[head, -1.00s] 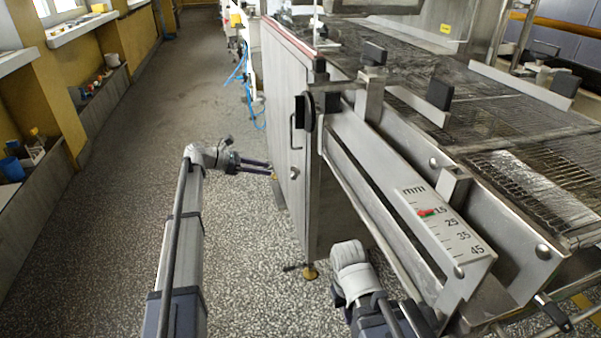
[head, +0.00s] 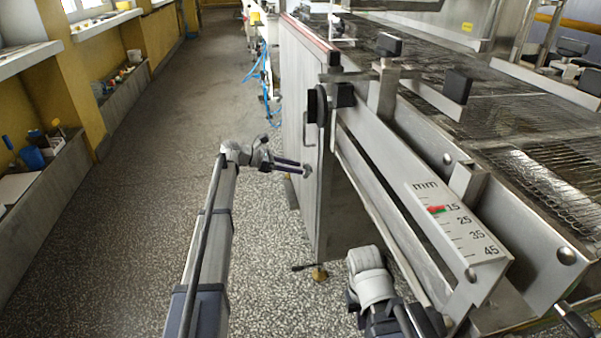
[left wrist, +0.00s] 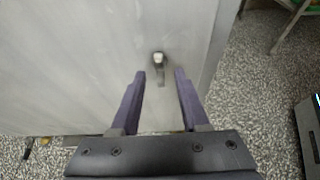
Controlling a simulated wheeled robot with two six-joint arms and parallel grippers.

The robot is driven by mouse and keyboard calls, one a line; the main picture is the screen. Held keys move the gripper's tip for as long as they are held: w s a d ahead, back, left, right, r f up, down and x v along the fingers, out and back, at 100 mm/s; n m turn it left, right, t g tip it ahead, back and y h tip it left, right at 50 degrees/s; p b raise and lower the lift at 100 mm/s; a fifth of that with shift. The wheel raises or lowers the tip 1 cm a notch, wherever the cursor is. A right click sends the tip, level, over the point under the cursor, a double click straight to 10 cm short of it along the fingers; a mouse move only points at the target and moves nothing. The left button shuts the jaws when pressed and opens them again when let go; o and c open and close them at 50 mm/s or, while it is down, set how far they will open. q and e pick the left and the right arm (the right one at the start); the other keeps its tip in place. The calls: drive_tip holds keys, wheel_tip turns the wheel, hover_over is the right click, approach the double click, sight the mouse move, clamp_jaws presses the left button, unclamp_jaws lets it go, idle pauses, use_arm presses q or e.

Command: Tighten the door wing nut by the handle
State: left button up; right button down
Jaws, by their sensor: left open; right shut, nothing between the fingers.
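The door wing nut (head: 308,171) is a small metal piece on the grey cabinet door, below the dark bar handle (head: 306,130). In the left wrist view the wing nut (left wrist: 159,62) has a light round top and a darker part hanging down from it. My left gripper (head: 301,167) is open, with its two dark fingers pointing at the door by the wing nut. In the left wrist view the open fingertips (left wrist: 160,75) lie on either side of the wing nut's lower part; whether they touch it I cannot tell. My right arm shows low in the head view, but its fingers do not.
The grey door (head: 293,110) forms the machine's side. A slanted metal plate with a mm scale (head: 460,225) juts out to the right, near my right arm. A cabinet foot (head: 319,272) stands on the floor. The speckled aisle floor (head: 160,190) on the left is clear.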

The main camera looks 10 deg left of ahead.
sight(307, 170)
use_arm(q)
drive_tip(key=shift+x, duration=1.2)
clamp_jaws()
